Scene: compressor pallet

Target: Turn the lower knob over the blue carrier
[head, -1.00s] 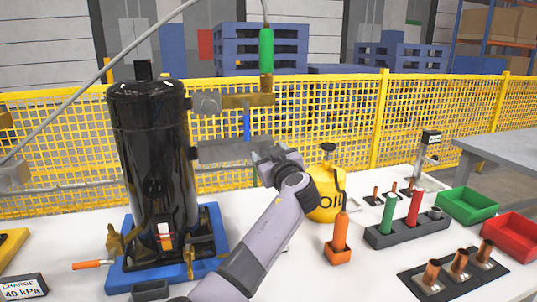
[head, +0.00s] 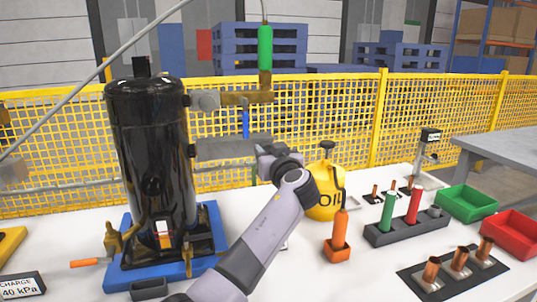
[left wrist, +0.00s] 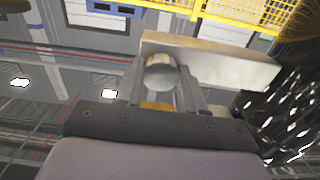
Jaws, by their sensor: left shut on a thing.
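The blue carrier (head: 118,272) bears a tall black compressor (head: 150,130) at the left in the head view. A grey plate (head: 225,150) stands out to the right of the compressor, below a brass valve fitting (head: 245,98). My left gripper (head: 262,149) is at the right end of this plate. In the left wrist view, my left gripper (left wrist: 160,85) is shut on a round, pale metal knob (left wrist: 160,72) in front of a light block (left wrist: 215,65). In the head view the gripper hides the knob. My right gripper is not in view.
A yellow oil jug (head: 325,200) and an orange holder (head: 337,250) stand right of my arm. A green bin (head: 466,199) and a red bin (head: 510,233) are at the far right. A hose with a green handle (head: 265,47) hangs above. A yellow mesh fence (head: 330,120) runs behind.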

